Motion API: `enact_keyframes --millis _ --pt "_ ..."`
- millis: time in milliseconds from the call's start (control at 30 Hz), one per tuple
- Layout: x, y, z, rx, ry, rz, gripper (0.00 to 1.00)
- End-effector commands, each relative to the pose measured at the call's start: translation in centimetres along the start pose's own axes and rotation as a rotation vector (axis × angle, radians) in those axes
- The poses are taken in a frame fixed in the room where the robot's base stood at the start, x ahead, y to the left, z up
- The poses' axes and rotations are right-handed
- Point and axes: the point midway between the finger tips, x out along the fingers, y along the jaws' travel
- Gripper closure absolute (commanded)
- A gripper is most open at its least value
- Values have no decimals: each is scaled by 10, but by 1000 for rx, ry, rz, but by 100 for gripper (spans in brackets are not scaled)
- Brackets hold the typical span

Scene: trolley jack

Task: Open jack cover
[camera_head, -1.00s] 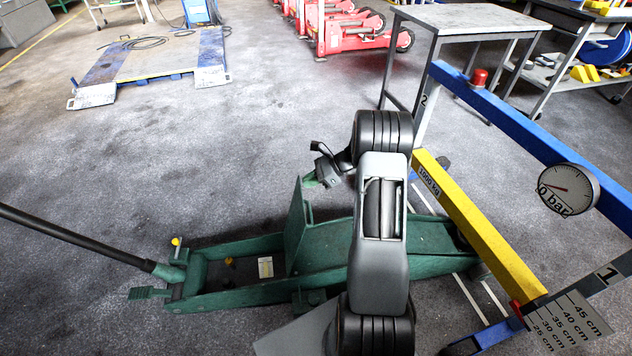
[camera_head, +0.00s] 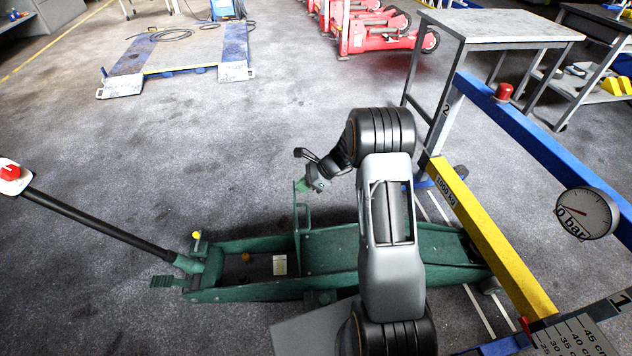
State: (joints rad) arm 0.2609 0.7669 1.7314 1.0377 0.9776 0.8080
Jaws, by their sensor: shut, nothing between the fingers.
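The trolley jack is a long green frame (camera_head: 240,295) low on the floor, with a black handle bar (camera_head: 100,226) rising to the left. Its green cover (camera_head: 297,240) stands up near the middle of the frame, seen almost edge-on, with a loop handle (camera_head: 306,216) on its right face. My gripper (camera_head: 301,186) is shut and empty at the cover's top edge. Whether they touch is unclear. My arm hides part of the jack's right half.
A yellow beam (camera_head: 485,235) and a blue beam (camera_head: 540,140) with a pressure gauge (camera_head: 587,213) stand close to the right. A grey-topped table (camera_head: 500,28) is behind them. Floor left of the jack is clear.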

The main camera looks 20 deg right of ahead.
Motion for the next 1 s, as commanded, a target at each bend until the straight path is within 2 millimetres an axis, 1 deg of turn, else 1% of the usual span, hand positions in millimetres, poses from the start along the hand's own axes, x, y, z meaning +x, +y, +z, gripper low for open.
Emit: enact_keyframes --millis 333,467,633,733,800,900,1000 --pt "-2 -1 -3 3 -1 -2 100" --pt "-9 -1 -9 4 -1 -2 100" --pt "-28 -3 -27 -2 -1 4 100" --pt "-51 -3 -22 -6 0 2 100" --pt "-66 -3 -23 -6 1 2 100" --pt "-85 -3 -24 -5 1 1 100" --pt "-100 -3 -24 -5 0 3 100"
